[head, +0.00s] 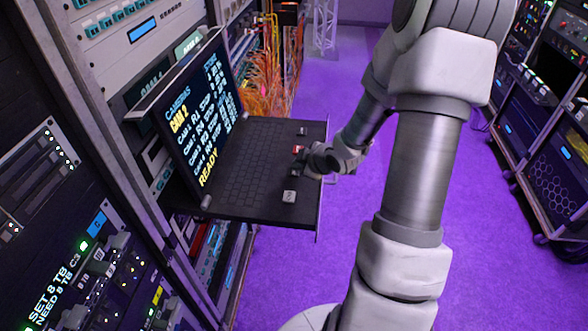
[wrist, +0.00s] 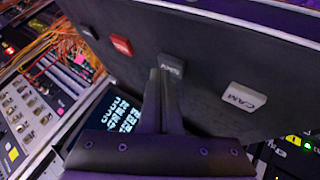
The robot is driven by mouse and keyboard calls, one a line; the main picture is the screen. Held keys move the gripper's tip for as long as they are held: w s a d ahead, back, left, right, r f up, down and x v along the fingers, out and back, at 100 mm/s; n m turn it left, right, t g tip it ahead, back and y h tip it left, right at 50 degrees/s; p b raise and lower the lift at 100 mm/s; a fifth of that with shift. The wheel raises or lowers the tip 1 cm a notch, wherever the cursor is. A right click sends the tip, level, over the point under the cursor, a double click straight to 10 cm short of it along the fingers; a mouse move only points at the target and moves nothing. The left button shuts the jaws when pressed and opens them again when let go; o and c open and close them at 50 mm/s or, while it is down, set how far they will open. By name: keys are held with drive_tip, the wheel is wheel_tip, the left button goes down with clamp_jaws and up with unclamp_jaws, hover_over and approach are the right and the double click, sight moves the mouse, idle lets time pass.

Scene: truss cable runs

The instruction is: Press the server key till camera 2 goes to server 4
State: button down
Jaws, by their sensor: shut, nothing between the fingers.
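My gripper (head: 302,172) is shut and empty at the tray's right side. In the wrist view its fingertips (wrist: 161,72) are at a grey key with small lettering, likely the server key (wrist: 172,66). I cannot tell whether they touch it. The CAM key (wrist: 244,97) is nearer the tray's front, also in the head view (head: 289,197).
A red key (wrist: 122,44) and another grey key (wrist: 79,59) lie farther along the same row. Orange cables (head: 283,62) hang behind the tray. Racks stand on both sides, with open purple floor (head: 300,265) between them.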

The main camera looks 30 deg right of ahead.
sight(297, 173)
drive_tip(key=shift+r, duration=0.5)
drive_tip(key=shift+p, duration=0.3)
wheel_tip(297, 173, up, 5)
drive_tip(key=p, duration=0.4)
drive_tip(key=shift+r+p, duration=0.1)
drive_tip(key=shift+p, duration=0.25)
idle(2.2)
